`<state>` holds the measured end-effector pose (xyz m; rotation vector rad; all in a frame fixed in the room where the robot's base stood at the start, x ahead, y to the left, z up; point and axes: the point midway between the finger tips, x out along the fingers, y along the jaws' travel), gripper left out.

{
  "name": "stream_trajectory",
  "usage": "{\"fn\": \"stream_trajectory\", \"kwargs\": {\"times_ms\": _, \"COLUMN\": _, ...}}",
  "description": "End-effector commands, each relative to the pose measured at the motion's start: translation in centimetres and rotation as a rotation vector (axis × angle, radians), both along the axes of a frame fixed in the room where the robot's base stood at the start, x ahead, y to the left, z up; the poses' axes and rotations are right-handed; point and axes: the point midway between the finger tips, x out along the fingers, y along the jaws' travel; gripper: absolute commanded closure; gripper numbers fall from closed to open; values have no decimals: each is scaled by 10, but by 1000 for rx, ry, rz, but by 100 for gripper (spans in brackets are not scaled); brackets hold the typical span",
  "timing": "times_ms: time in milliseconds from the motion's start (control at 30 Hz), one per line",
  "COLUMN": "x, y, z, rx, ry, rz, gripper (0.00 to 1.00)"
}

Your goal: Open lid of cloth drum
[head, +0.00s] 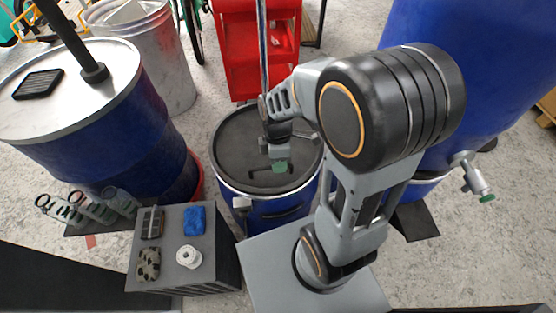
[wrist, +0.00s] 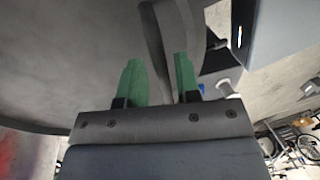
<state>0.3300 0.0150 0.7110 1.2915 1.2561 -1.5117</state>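A blue drum (head: 268,212) with a round dark grey lid (head: 240,135) stands in the middle of the head view. The lid lies flat on the drum, shut. A dark handle (head: 262,182) rises from the lid near its front side. My gripper (head: 280,166) is over the lid with green fingertips at the handle. In the wrist view my gripper (wrist: 159,82) has its two green fingers apart, and a curved grey strip, apparently the handle (wrist: 158,45), passes between them. Whether the fingers touch it cannot be told. The drum's inside is hidden.
A larger blue drum (head: 140,135) with a pale top and a metal bin (head: 170,60) stand at the left. A grey box (head: 213,260) with small items is in front. A red cabinet (head: 240,50) stands behind. Another blue drum (head: 500,60) is at the right.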

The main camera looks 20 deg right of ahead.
Motion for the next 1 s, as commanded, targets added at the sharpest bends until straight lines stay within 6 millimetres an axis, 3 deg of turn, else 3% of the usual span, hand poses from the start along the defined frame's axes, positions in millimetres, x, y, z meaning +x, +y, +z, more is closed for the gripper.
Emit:
{"fn": "stream_trajectory", "kwargs": {"times_ms": 300, "x": 0, "y": 0, "z": 0, "rx": 0, "ry": 0, "rz": 0, "gripper": 100}}
{"fn": "stream_trajectory", "kwargs": {"times_ms": 767, "x": 1, "y": 0, "z": 5, "rx": 2, "ry": 8, "rz": 0, "gripper": 100}}
{"fn": "stream_trajectory", "kwargs": {"times_ms": 1000, "x": 10, "y": -2, "z": 42, "rx": 23, "ry": 95, "rz": -1, "gripper": 100}}
